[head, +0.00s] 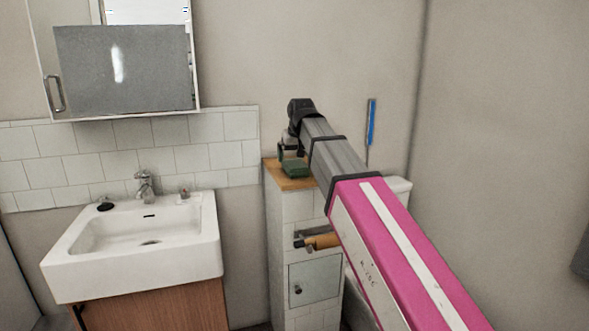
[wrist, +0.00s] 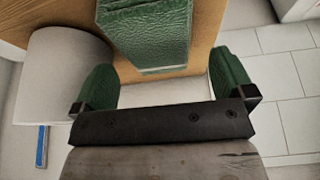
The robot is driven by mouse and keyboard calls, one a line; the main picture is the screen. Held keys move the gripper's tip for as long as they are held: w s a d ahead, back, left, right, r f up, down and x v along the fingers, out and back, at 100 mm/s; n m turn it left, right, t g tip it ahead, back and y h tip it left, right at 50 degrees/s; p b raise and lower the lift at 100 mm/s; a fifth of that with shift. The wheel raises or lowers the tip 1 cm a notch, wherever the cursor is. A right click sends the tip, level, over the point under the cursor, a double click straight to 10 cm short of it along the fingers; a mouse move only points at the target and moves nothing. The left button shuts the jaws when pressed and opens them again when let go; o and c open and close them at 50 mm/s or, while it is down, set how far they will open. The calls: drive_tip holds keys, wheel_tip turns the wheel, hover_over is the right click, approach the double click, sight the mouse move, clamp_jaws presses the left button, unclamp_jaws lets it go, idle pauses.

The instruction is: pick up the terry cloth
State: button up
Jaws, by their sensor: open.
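The terry cloth (head: 295,168) looks like a dark green folded block on the wooden top of a narrow tiled cabinet. In the wrist view the cloth (wrist: 146,35) lies at the top centre, just beyond the fingertips and roughly between them. My gripper (wrist: 164,76) is open and empty, with one green fingertip pad on each side. In the head view my gripper (head: 288,148) is above the cabinet top close to the cloth, partly hidden by my arm. I cannot tell its exact height over the cloth.
The wooden cabinet top (head: 275,177) is narrow. A white sink (head: 130,240) with a tap (head: 146,187) stands at left under a mirror cabinet (head: 120,65). The wall lies close behind. A blue strip (head: 372,123) is on the wall, and a paper-roll holder (head: 318,241) sticks out below.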

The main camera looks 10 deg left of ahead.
sight(295, 163)
drive_tip(key=shift+x, duration=2.3)
drive_tip(key=shift+w+d, duration=0.15)
drive_tip(key=c, duration=0.8)
drive_tip(key=shift+r, duration=0.25)
drive_tip(key=shift+r, duration=0.65)
wheel_tip(295, 163, up, 3)
drive_tip(key=shift+w+f, duration=0.1)
drive_tip(key=shift+f, duration=0.1)
drive_tip(key=s+a+r, duration=0.2)
drive_tip(key=a, duration=0.1)
drive_tip(key=s+a+r, duration=0.2)
drive_tip(key=s, duration=0.1)
drive_tip(key=s+a+r, duration=0.2)
drive_tip(key=s+a, duration=0.1)
drive_tip(key=shift+a+r, duration=0.35)
drive_tip(key=shift+r, duration=0.05)
